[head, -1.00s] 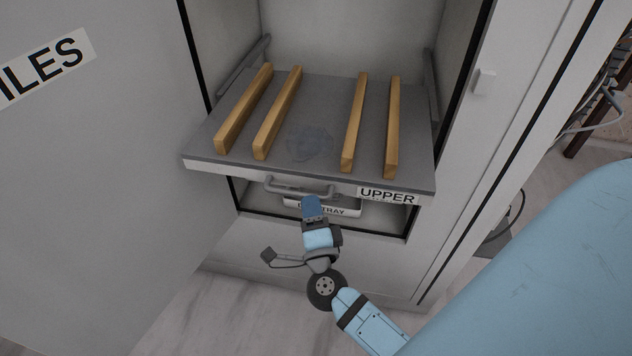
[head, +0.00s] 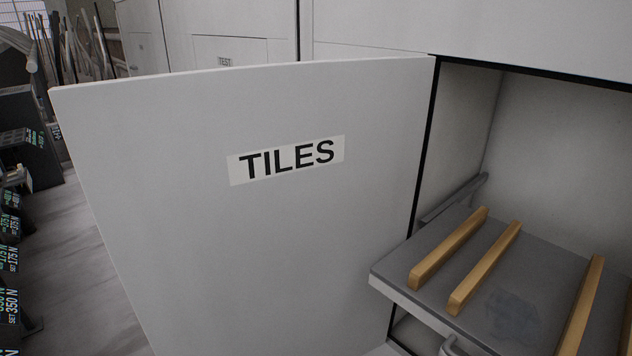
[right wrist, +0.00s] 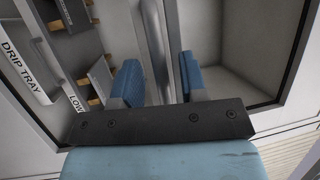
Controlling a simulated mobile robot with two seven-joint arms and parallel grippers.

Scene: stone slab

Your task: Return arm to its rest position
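My right gripper (right wrist: 159,78) shows in the right wrist view with its two blue fingers spread apart. A long grey bar or edge (right wrist: 158,40) runs between the fingers in the picture; I see no finger closed on it, and cannot tell if either touches it. The rest of my right arm is outside the head view. My left arm and gripper show in neither view.
The open door marked TILES (head: 250,230) fills the middle of the head view. A pulled-out grey shelf (head: 400,285) with wooden strips (head: 450,248) juts from the cabinet at right.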

